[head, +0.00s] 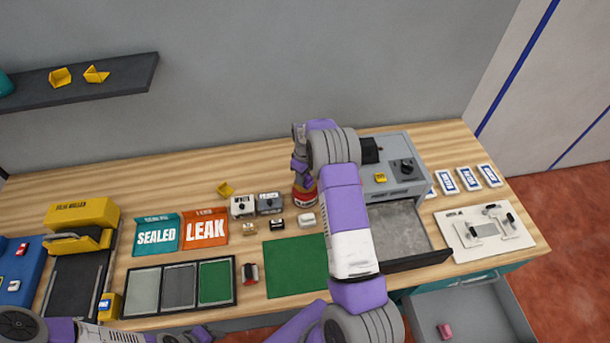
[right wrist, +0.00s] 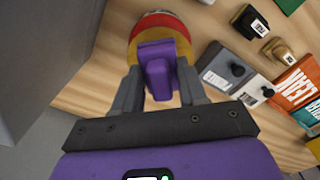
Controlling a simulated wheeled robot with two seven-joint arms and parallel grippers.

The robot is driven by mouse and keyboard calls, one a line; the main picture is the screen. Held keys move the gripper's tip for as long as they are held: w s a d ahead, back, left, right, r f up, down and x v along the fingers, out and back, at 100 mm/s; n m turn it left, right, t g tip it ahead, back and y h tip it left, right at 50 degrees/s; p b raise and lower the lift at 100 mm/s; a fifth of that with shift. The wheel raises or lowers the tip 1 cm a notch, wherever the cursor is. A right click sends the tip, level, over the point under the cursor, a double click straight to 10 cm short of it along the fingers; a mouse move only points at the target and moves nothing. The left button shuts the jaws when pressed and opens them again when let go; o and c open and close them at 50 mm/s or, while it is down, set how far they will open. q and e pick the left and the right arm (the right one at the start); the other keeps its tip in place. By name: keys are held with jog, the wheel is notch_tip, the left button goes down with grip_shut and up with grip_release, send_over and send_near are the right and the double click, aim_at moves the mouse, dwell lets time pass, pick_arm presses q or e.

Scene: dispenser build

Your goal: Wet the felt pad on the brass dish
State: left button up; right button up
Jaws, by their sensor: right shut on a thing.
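A red container with a white label band (head: 305,197) stands upright on the bench, left of the grey machine. In the right wrist view a round brass-yellow top (right wrist: 183,68), which looks like the brass dish, shows above its red and white side. My right gripper (head: 300,158) is above it, pointing down. Its fingers (right wrist: 160,95) are shut on a purple handled piece (right wrist: 157,62) that overlaps the brass top. The felt pad is hidden, and I cannot tell whether the piece touches the dish. My left gripper (head: 200,333) is at the bottom edge, its jaws unclear.
The grey machine (head: 400,140) with an open tray (head: 405,230) stands right of the container. A green mat (head: 295,265) is in front. An open drawer (head: 480,310) juts out front right.

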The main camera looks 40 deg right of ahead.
jog(key=shift+f+b, duration=0.35)
jog(key=shift+f, duration=0.1)
dwell(0.3)
jog(key=shift+r, duration=0.1)
dwell(0.7)
jog(key=shift+r+p, duration=1.75)
jog(key=shift+r, duration=1.7)
